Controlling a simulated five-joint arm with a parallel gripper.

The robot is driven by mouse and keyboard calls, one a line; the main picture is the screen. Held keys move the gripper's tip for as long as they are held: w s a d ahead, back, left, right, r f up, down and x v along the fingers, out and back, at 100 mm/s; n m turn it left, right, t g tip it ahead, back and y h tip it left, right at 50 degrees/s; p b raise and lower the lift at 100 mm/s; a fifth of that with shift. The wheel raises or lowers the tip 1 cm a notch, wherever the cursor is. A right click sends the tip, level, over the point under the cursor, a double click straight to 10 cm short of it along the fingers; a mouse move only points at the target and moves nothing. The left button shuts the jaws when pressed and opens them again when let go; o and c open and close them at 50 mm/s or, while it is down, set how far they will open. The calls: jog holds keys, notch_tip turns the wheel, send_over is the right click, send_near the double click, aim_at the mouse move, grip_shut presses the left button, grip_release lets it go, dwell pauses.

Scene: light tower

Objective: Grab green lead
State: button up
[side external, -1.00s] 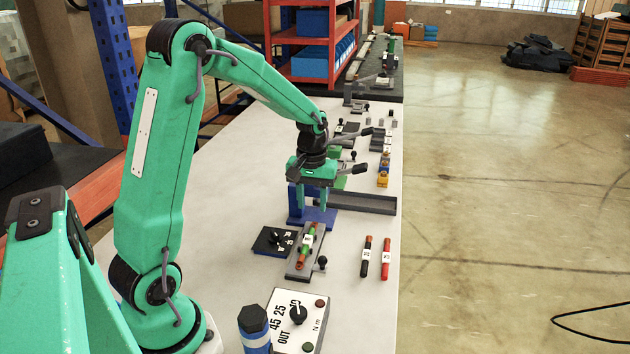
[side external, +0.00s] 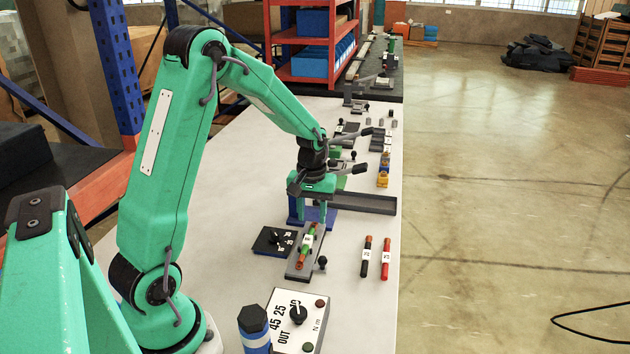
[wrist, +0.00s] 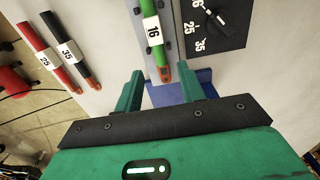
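The green lead (side external: 307,243), with orange-brown ends and a white label, lies on a grey holder (side external: 293,273) on the table. In the wrist view the green lead (wrist: 161,48) shows its label 16 and one lug end. My gripper (side external: 312,216) is open and empty, fingers pointing down, above and near the far end of the lead. In the wrist view my gripper (wrist: 161,73) has its fingers spread on either side of the line of the lead, with the lug end close to the gap. I cannot tell the exact height between fingertips and lead.
A black lead (side external: 366,256) and a red lead (side external: 386,258) lie to the right. A black dial plate (side external: 262,247) is at left of the holder, and a white dial box (side external: 282,333) is nearer the camera. A blue stand (side external: 322,214) and grey tray (side external: 370,205) are behind.

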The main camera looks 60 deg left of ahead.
aim_at(311, 230)
jog(key=shift+f, duration=2.1)
grip_shut()
